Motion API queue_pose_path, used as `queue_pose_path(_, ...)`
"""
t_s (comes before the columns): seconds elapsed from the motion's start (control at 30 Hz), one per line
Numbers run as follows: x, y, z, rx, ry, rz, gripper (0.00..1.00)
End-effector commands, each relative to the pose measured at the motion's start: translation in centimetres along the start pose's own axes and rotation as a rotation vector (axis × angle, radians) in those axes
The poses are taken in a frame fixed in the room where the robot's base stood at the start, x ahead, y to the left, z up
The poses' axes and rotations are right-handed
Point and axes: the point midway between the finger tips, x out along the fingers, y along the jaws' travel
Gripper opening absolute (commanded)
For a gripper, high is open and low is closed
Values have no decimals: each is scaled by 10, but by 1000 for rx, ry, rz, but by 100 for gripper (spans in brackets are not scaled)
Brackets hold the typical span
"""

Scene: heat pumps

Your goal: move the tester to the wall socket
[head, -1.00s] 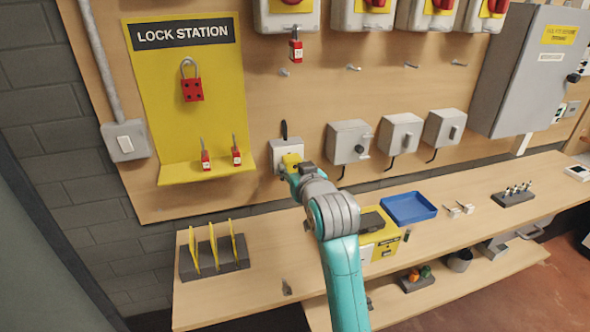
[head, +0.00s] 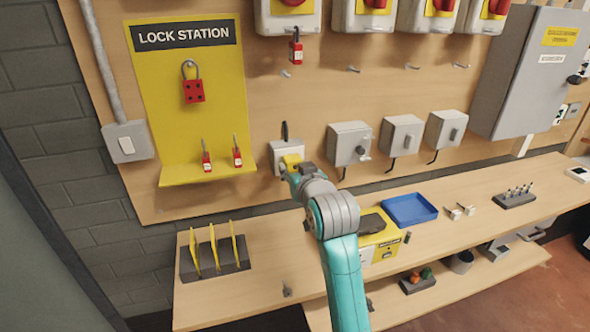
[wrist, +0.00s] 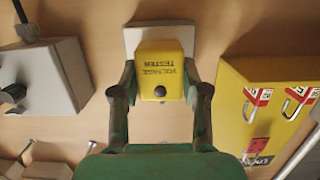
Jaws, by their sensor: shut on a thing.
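The yellow voltage tester (wrist: 162,72) is between the fingers of my gripper (wrist: 160,92) in the wrist view, its label upside down and a black round button showing. In the head view the tester (head: 291,160) is at the front of the white wall socket (head: 275,157). My gripper (head: 292,172) is shut on the tester. The socket plate (wrist: 146,36) shows behind the tester in the wrist view. The tester covers most of the socket's face, so I cannot tell whether it is plugged in or only close in front.
The yellow lock station (head: 160,130) with red padlocks is left of the socket. A grey switch box (head: 349,145) is close on its right. Below, the bench (head: 270,270) holds a slotted rack (head: 215,260), a yellow box (head: 382,240) and a blue tray (head: 425,217).

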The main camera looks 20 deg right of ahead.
Motion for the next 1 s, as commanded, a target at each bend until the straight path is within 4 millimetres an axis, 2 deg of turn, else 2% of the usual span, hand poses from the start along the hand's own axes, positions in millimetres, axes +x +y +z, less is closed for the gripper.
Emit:
queue_pose_path(0.73, 6, 0, -2, 0, 1, 0, 9)
queue_pose_path(0.77, 6, 0, -2, 0, 2, 0, 50)
queue_pose_path(0.8, 6, 0, -2, 0, 1, 0, 60)
queue_pose_path(0.83, 6, 0, -2, 0, 1, 0, 65)
queue_pose_path(1.0, 6, 0, -2, 0, 1, 0, 65)
